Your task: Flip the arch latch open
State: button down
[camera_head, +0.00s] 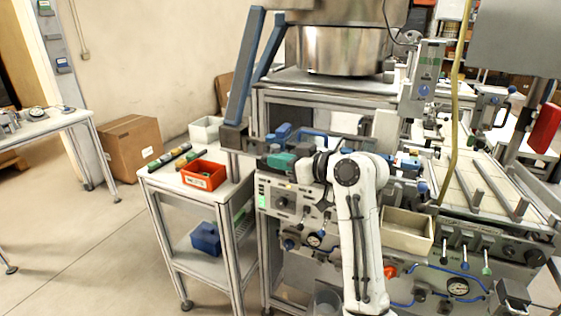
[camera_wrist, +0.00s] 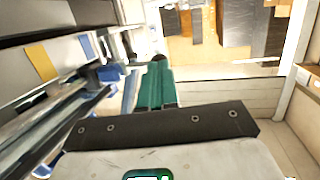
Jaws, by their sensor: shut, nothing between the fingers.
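In the head view a blue arch-like frame (camera_head: 239,92) rises at the left of the machine. Its foot meets a dark block (camera_head: 234,138). I cannot single out the latch for sure or tell its position. My gripper (camera_head: 272,161), with teal fingers, points left near this block, a little to its right; I cannot tell whether they touch. In the wrist view the gripper's teal fingers (camera_wrist: 155,85) are together, with nothing held. A small dark piece (camera_wrist: 158,57) shows at or just beyond their tips.
A trolley with a red bin (camera_head: 203,175) stands below and left of the gripper. Blue parts (camera_head: 283,131) lie close behind the gripper. The machine's control panel (camera_head: 283,203) is below. A beige bin (camera_head: 407,231) stands right of my arm. The floor at left is open.

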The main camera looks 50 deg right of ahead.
jog(key=shift+a, duration=0.1)
jog(key=shift+w+a+r+m+h+p, duration=0.1)
jog(key=shift+w+a+m+h+p, duration=0.3)
jog(key=shift+m+h, duration=0.4)
jog(key=shift+w+a+m+h+p, duration=0.3)
jog(key=shift+m+h, duration=0.2)
jog(key=shift+h, duration=0.5)
jog(key=w+a+m+g+h+b, duration=0.1)
jog(key=w+m+g+h+b, duration=0.4)
jog(key=m+h, duration=0.4)
jog(key=shift+w+a+m+g+h+b, duration=0.25)
jog(key=shift+w+g+h+b, duration=0.2)
jog(key=shift+h+b, duration=0.6)
